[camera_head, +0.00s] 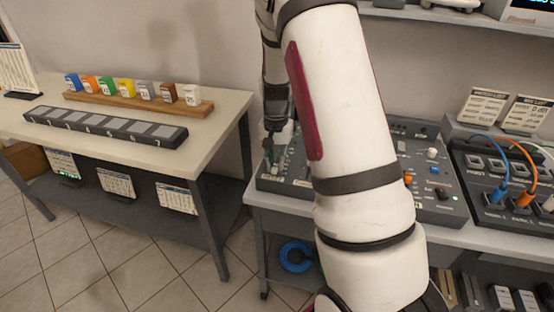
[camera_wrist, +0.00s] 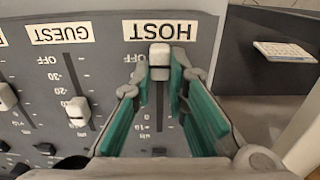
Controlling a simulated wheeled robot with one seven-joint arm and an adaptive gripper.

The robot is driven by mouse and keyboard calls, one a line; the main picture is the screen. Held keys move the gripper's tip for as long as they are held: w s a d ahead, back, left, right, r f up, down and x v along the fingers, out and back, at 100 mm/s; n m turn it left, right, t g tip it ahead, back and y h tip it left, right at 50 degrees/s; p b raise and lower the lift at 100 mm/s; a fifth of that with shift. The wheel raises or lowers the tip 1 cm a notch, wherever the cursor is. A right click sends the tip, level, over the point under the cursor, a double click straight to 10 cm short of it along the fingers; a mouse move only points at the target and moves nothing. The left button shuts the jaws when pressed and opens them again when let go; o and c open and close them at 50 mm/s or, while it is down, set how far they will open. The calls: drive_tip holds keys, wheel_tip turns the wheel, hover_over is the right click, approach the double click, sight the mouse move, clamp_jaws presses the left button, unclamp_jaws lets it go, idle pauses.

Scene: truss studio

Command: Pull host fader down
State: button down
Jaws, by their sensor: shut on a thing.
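The host fader (camera_wrist: 159,56) is a pale cap on a vertical slot, directly below the upside-down HOST label (camera_wrist: 160,30) in the wrist view. The cap sits at the slot's OFF end. My gripper (camera_wrist: 160,72) has its teal fingers on either side of the cap and is shut on it. In the head view my gripper (camera_head: 272,152) is at the left end of the mixer panel (camera_head: 268,184), and the fader there is too small to make out.
The guest fader (camera_wrist: 77,109) stands left of the host slot, with another fader (camera_wrist: 6,97) further left. A patch panel (camera_head: 480,205) with blue and orange cables is right of the mixer. A table (camera_head: 218,92) with coloured blocks stands left, across a floor gap.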

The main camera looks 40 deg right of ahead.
sight(276, 164)
drive_tip(key=c, duration=1.6)
unclamp_jaws()
drive_tip(key=shift+s+a, duration=0.1)
drive_tip(key=shift+a, duration=0.05)
drive_tip(key=shift+o, duration=0.2)
wheel_tip(276, 164, up, 12)
